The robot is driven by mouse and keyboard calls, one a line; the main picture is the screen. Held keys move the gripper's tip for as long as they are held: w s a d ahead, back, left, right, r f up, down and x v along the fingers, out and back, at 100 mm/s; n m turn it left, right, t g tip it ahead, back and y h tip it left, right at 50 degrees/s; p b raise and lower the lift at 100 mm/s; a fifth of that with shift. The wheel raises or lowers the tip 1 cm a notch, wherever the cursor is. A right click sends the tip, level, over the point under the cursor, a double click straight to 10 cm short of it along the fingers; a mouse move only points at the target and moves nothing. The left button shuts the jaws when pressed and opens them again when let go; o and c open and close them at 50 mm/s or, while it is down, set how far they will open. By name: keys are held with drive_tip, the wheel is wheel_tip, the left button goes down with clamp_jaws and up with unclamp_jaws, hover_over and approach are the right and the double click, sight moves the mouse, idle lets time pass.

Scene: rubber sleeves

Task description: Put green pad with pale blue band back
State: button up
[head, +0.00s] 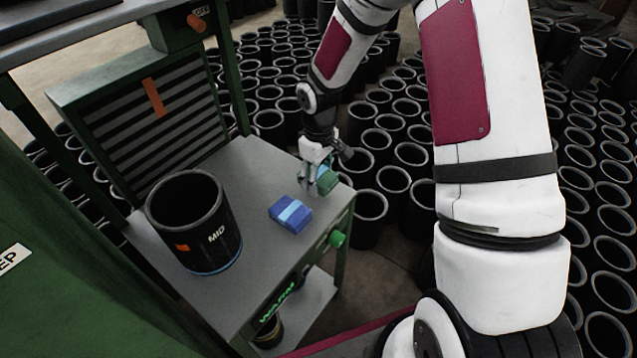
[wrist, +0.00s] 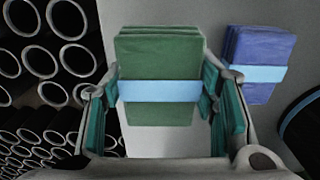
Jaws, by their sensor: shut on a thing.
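The green pad with a pale blue band (wrist: 160,62) is between the two fingers of my gripper (wrist: 162,108) in the wrist view. The fingers, with teal inner pads, are shut on its sides. In the head view, my gripper (head: 322,172) is over the right back corner of the grey table (head: 262,170), and the green pad (head: 328,184) shows partly behind the fingers. The head view does not clearly show whether the pad touches the tabletop. A blue pad with a light blue band (head: 290,214) lies on the table beside it; it also shows in the wrist view (wrist: 258,62).
A black cylinder marked MID (head: 196,225) stands on the table's left part. A slatted green panel (head: 150,115) rises behind. Many black sleeves (head: 392,180) crowd the floor beyond.

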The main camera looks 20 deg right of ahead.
drive_tip(key=shift+w+d+f, duration=0.1)
drive_tip(key=shift+w, duration=0.3)
drive_tip(key=shift+s+f, duration=0.1)
drive_tip(key=shift+f, duration=1.6)
drive_tip(key=shift+f, duration=0.1)
drive_tip(key=o, duration=1.1)
drive_tip(key=shift+o, duration=0.2)
